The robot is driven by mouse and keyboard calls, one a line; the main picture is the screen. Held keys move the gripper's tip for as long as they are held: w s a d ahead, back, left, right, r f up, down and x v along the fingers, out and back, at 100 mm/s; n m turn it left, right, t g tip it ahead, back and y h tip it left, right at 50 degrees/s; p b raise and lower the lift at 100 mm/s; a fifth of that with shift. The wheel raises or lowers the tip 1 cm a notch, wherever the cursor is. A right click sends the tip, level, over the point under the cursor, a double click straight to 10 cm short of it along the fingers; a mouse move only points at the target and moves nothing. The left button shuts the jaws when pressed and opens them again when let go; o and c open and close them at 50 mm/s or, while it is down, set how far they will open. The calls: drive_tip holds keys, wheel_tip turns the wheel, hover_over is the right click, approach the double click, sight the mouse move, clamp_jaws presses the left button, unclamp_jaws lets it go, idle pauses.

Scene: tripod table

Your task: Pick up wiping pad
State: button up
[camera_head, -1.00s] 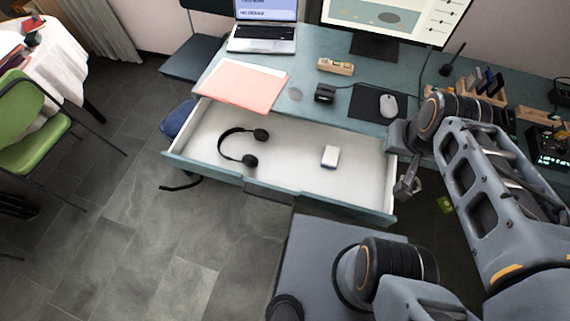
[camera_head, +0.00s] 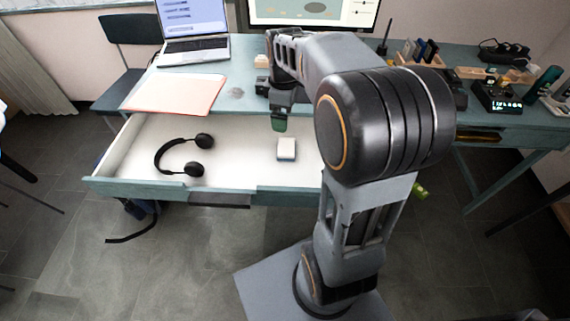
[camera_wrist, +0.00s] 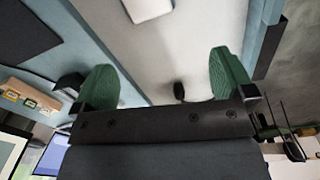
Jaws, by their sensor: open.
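A small white block with rounded edges, which looks like the wiping pad (camera_head: 286,148), lies in the open drawer (camera_head: 230,160) of the desk. In the wrist view the same white block (camera_wrist: 147,8) is cut off by the top edge. My gripper (camera_head: 279,122) hangs over the back of the drawer, just behind and left of the block in the head view. In the wrist view its green fingers (camera_wrist: 163,78) are spread wide with nothing between them. My arm hides part of the desk and the drawer's right end in the head view.
Black headphones (camera_head: 184,157) lie in the drawer's left half. A pink folder (camera_head: 175,93) and a laptop (camera_head: 193,45) are on the desk, with a monitor (camera_head: 312,12) behind. A green-yellow thing (camera_head: 420,190) shows beside my arm. The drawer floor around the block is clear.

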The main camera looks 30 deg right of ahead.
wheel_tip(320, 180, down, 5)
drive_tip(key=w+d+n+b, duration=0.2)
drive_tip(key=b, duration=0.2)
hover_over(286, 146)
drive_tip(key=shift+g, duration=0.3)
wheel_tip(286, 146, down, 6)
drive_tip(key=shift+f, duration=0.25)
drive_tip(key=shift+f+b, duration=1.2)
drive_tip(key=shift+f, duration=1.85)
drive_tip(key=shift+c, duration=0.5)
drive_tip(key=c, duration=0.5)
